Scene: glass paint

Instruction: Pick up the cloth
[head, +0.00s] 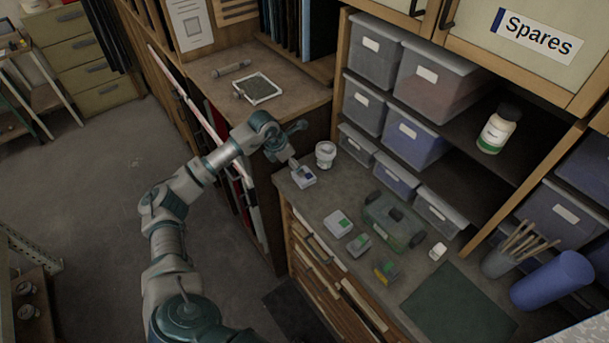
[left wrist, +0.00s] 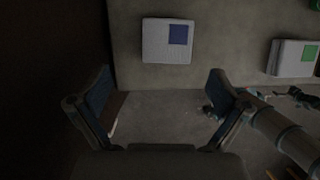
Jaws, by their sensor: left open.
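A folded white cloth with a blue patch (head: 303,178) lies near the left edge of the grey worktop. It shows whole in the left wrist view (left wrist: 160,43), ahead of the fingertips. A similar white cloth with a green patch (head: 337,223) lies further along the worktop and also shows at the right of the left wrist view (left wrist: 291,62). My left gripper (head: 291,163) is open and empty, just beside the blue-patched cloth; its spread fingers (left wrist: 160,86) frame bare surface. My right gripper is out of view.
A white cup (head: 326,154) stands close to the left gripper.

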